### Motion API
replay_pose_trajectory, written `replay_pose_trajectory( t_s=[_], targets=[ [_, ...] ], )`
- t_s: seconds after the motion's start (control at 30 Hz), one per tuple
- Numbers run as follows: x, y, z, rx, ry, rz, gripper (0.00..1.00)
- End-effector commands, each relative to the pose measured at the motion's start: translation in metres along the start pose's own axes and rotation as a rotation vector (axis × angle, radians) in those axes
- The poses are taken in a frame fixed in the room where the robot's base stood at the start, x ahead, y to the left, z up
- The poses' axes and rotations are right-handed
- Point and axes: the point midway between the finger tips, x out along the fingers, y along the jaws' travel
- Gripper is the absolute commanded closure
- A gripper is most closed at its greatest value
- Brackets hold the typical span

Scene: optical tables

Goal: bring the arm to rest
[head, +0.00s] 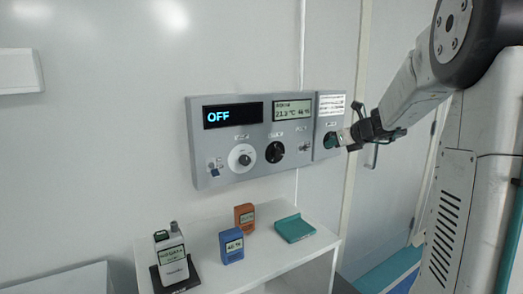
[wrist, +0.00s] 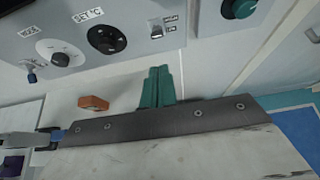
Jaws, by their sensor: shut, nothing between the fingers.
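My gripper (head: 347,137) is dark, shut and empty. In the head view it is at the right end of the grey control panel (head: 228,171), overlapping the edge of a green knob (head: 330,140). The arm reaches in from the right and is bent. In the wrist view the green knob (wrist: 240,8) is at the top edge, partly cut off, with nothing seen touching it.
The panel display (head: 233,114) reads OFF. Below, a white shelf (head: 290,252) bears an orange block (head: 244,216), a blue block (head: 231,246), a teal holder (head: 294,228) and a handheld meter (head: 171,254). A door with a handle stands behind my arm.

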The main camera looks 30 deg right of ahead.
Motion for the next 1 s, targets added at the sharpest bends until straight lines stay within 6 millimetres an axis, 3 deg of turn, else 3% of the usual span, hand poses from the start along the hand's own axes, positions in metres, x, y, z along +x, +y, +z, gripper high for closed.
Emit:
replay_pose_trajectory(
  t_s=[0.27,0.37,0.47,0.57,0.67,0.8,0.9,1.0],
  targets=[
    [0.0,0.004,-0.001,-0.106,0.004,0.019,1.0],
    [0.001,0.022,-0.029,-0.327,0.07,0.103,1.0],
    [-0.015,0.068,-0.062,-0.666,0.145,0.258,1.0],
    [-0.037,0.126,-0.088,-1.007,0.184,0.445,1.0],
    [-0.069,0.184,-0.116,-1.352,0.197,0.658,1.0],
    [-0.13,0.255,-0.163,-1.85,0.179,0.997,1.0],
    [-0.173,0.286,-0.195,-2.153,0.153,1.218,1.0],
    [-0.209,0.302,-0.221,-2.394,0.137,1.386,1.0]
  ],
)
